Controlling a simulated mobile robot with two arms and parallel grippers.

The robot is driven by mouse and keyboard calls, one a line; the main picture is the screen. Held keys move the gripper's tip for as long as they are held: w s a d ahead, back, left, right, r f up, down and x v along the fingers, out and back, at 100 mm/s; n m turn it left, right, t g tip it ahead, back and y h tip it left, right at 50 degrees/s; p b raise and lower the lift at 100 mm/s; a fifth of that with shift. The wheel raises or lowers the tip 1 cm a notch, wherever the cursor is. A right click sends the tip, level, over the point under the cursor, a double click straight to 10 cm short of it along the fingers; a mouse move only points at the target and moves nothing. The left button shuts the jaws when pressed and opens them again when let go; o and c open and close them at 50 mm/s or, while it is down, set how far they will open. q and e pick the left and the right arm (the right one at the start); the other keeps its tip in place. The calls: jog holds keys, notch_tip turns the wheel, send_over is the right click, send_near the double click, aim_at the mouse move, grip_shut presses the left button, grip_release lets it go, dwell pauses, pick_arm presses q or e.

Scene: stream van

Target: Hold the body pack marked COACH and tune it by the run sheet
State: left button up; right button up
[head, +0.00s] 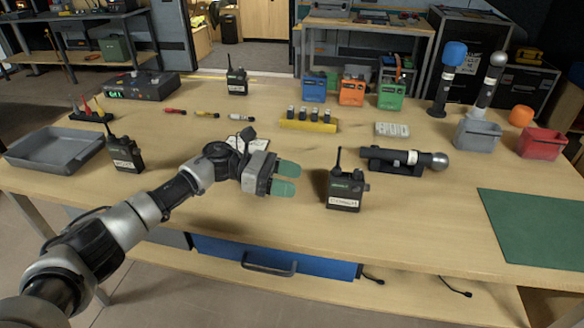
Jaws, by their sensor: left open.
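Three black body packs with antennas stand on the wooden table. One body pack (343,189) is front of centre with a white label, another pack (125,155) is at the left by the grey tray, and the third pack (237,81) is at the back. Their labels are too small to read surely, so I cannot tell which is marked COACH. My left gripper (286,178) is open and empty, its green fingertips pointing right, a short gap left of the front pack. White paper (237,143) shows partly behind my left wrist; I cannot tell if it is the run sheet.
A black unit with a green display (140,86) stands back left. A microphone (405,159) lies in a cradle just behind the front pack. A yellow holder (308,124), a grey bin (477,135), a red bin (541,143) and a green mat (535,225) are also there.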

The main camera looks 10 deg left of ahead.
aim_at(333, 191)
pick_arm(q)
jog(key=shift+s+d+r, duration=0.15)
jog(key=shift+s+d, duration=0.05)
jog(key=shift+d, duration=0.15)
jog(key=d, duration=0.1)
jog(key=d+p, duration=0.1)
jog(key=d, duration=0.1)
jog(key=d+p, duration=0.1)
jog(key=d, duration=0.1)
jog(key=shift+d+f, duration=0.15)
jog(key=shift+f, duration=0.15)
pick_arm(e)
jog(key=s+d+f, duration=0.1)
jog(key=s+f, duration=0.2)
jog(key=s, duration=0.3)
pick_arm(q)
jog(key=d, duration=0.1)
jog(key=d+b, duration=0.1)
jog(key=shift+d+f+b, duration=0.3)
jog(key=shift+f, duration=0.1)
jog(key=shift+d, duration=0.6)
pick_arm(e)
jog(key=w+a+r, duration=0.1)
jog(key=w+r, duration=0.2)
jog(key=w, duration=0.3)
jog(key=shift+r, duration=0.15)
pick_arm(q)
jog(key=shift+c, duration=0.3)
